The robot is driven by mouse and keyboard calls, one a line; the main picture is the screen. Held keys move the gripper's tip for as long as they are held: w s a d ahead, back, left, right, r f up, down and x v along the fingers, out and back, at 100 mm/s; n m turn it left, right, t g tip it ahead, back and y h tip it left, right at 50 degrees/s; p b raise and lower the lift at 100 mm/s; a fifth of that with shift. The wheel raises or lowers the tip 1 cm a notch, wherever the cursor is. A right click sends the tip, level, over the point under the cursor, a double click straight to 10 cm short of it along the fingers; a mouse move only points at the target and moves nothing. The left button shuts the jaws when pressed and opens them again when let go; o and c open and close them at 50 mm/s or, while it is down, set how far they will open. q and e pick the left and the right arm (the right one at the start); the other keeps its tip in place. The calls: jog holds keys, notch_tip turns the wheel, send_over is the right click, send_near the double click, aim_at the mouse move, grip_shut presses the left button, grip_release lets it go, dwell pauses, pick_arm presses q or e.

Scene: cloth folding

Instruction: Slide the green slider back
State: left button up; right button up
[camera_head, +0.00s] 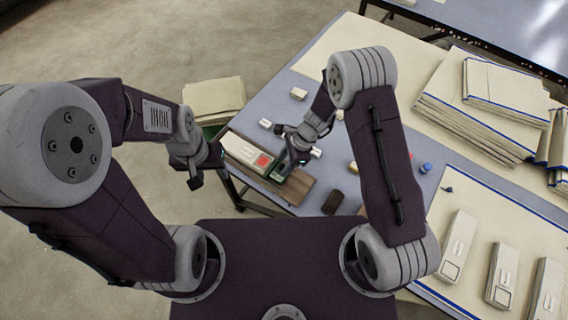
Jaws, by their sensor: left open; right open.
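A low brown board (297,190) lies near the left edge of the table, at the end of a pale box (242,150) with a red square. A small greenish part (276,176), seemingly the green slider, shows between the red square and the board. My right gripper (286,167) is open, right at this part, and its fingers partly hide it. I cannot tell whether they touch it. My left gripper (203,181) is open and empty, off the table's left edge and apart from the box.
Small pale blocks (299,93) and a dark brown block (332,202) lie around the board. A blue round piece (426,168) lies further right. Stacks of pale flat sheets (470,115) and several pale boxes (503,274) fill the right side. A pale stack (214,97) stands beyond the left edge.

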grip_shut()
dwell(1.5)
